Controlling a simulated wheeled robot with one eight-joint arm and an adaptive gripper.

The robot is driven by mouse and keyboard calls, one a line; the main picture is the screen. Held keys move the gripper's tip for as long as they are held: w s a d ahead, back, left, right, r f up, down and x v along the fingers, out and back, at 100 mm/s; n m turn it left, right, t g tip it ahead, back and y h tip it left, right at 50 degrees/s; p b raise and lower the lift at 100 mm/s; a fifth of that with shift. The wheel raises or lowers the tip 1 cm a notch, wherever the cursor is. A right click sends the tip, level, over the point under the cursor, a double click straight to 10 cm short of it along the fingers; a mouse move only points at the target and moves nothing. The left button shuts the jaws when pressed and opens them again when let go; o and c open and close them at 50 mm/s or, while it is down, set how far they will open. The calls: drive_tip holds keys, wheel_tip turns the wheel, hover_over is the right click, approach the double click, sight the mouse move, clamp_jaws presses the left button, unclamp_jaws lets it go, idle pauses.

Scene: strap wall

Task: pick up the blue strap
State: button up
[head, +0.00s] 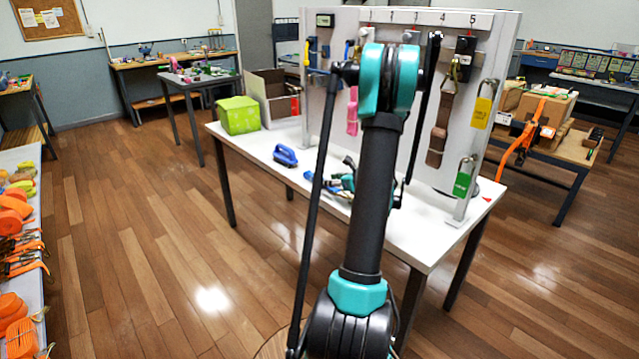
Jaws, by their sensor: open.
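I cannot tell for certain which thing is the blue strap. Blue pieces (309,175) show on the white table around my gripper, partly hidden by my arm. A separate blue item with a handle-like loop (285,156) lies farther left on the table. Another blue piece (312,50) hangs at the upper left of the strap wall (465,110). My gripper (342,182), teal and black, is low over the table in front of the wall. It is open, and my arm hides much of it. Whether it touches anything is unclear.
A pink strap (352,112) and a brown strap (438,132) hang on the wall. A yellow tag (482,112) and a green tag (462,184) are at its right. A green box (239,115) stands at the table's left end. Wooden floor at left is clear.

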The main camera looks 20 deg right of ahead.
sight(319, 178)
drive_tip(key=shift+x, duration=3.2)
drive_tip(key=shift+a+r, duration=0.1)
drive_tip(key=shift+c, duration=0.4)
clamp_jaws()
